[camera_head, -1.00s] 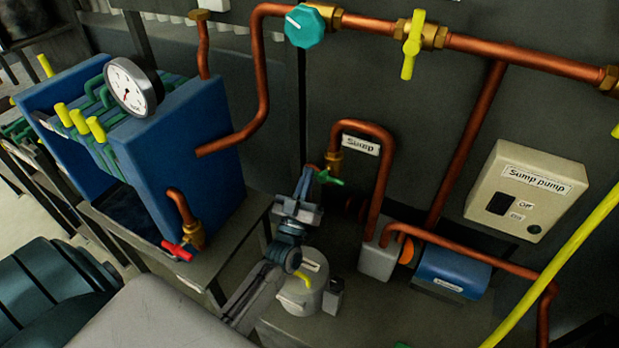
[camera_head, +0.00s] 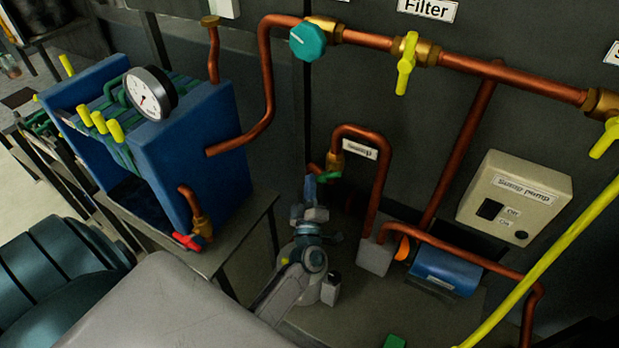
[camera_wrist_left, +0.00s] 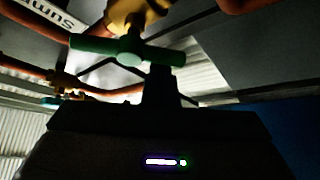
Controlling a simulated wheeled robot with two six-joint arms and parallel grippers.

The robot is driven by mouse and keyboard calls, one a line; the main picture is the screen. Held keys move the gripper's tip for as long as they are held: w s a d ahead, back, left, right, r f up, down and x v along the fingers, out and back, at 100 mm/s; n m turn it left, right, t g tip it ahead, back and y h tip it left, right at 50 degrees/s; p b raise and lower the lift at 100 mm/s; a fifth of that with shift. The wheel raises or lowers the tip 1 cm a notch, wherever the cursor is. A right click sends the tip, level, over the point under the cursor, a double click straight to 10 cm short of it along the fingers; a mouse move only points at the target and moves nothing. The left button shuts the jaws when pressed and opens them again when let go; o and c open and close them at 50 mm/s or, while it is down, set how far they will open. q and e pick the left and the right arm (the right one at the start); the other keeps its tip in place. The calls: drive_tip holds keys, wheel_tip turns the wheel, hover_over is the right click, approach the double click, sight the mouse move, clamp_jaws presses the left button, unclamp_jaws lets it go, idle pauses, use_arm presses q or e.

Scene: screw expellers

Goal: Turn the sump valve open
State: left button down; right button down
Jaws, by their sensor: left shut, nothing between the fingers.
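The sump valve has a green lever handle (camera_head: 330,177) below a brass body (camera_head: 335,161) at the lower left end of a copper pipe loop, beside the Sump label (camera_head: 360,147). The handle slants slightly up to the right. My left gripper (camera_head: 309,188) is shut and empty, its tip just left of the handle. In the left wrist view the green handle (camera_wrist_left: 105,47) lies across the upper middle, and the shut fingers (camera_wrist_left: 160,85) rise against its right half. I cannot tell whether they touch it. My right gripper is not in view.
A blue filter press (camera_head: 185,150) with a pressure gauge (camera_head: 150,93) and red-handled tap (camera_head: 187,241) stands to the left. Right are the blue pump (camera_head: 445,270), Sump pump box (camera_head: 513,200) and a yellow pipe (camera_head: 560,240). Copper pipes run close around the valve.

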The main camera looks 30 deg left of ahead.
use_arm(q)
drive_tip(key=n+g+p, duration=0.1)
drive_tip(key=n+p, duration=0.1)
drive_tip(key=d+f+n+g+p, duration=0.1)
drive_tip(key=n+g+p, duration=0.1)
drive_tip(key=n, duration=0.1)
drive_tip(key=n+g+p, duration=0.1)
drive_tip(key=n+p, duration=0.1)
drive_tip(key=shift+w+d+f+n, duration=0.1)
drive_tip(key=shift+d+f+n, duration=0.05)
drive_tip(key=shift+d+n, duration=0.2)
drive_tip(key=shift+d+p, duration=0.1)
drive_tip(key=shift+p, duration=0.3)
idle(0.8)
